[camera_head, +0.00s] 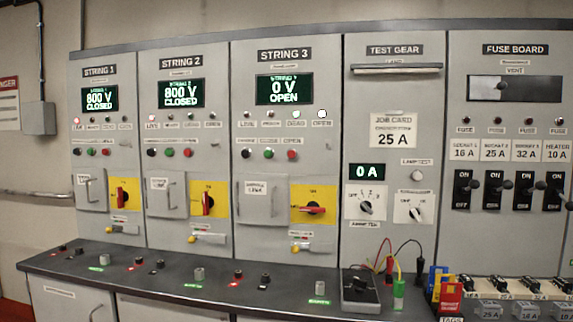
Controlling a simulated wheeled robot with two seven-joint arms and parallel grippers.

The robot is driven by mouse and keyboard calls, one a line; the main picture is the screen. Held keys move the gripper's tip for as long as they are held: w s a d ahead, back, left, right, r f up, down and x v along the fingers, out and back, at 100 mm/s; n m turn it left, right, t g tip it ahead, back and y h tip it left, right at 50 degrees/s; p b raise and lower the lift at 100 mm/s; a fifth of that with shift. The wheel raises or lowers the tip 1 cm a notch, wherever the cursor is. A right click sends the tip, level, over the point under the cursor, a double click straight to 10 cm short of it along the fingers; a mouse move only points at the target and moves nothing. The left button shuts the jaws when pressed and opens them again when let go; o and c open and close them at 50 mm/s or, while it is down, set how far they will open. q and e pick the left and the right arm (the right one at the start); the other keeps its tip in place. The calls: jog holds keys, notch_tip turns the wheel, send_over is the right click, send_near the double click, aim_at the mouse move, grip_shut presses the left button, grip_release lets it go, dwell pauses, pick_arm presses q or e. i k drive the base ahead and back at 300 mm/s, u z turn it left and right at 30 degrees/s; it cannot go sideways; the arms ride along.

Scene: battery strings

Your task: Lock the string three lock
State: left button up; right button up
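The String 3 cabinet (286,130) stands in the middle of the row. Its display (284,89) reads 0 V OPEN. Its red isolator handle (313,210) lies about horizontal on a yellow plate (331,196). Neither of my grippers is in view.
String 1 (99,98) and String 2 (179,93) displays read 800 V CLOSED, with red handles about upright. A dark bench (215,283) runs below with knobs and terminals. A black meter (360,290) with leads, coloured tags (448,298) and fuses stand at the right.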

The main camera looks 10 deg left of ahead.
aim_at(295, 248)
jog(key=z, duration=2.7)
jog(key=k, duration=1.2)
jog(key=u, duration=1.55)
jog(key=i, duration=0.5)
jog(key=u, duration=0.1)
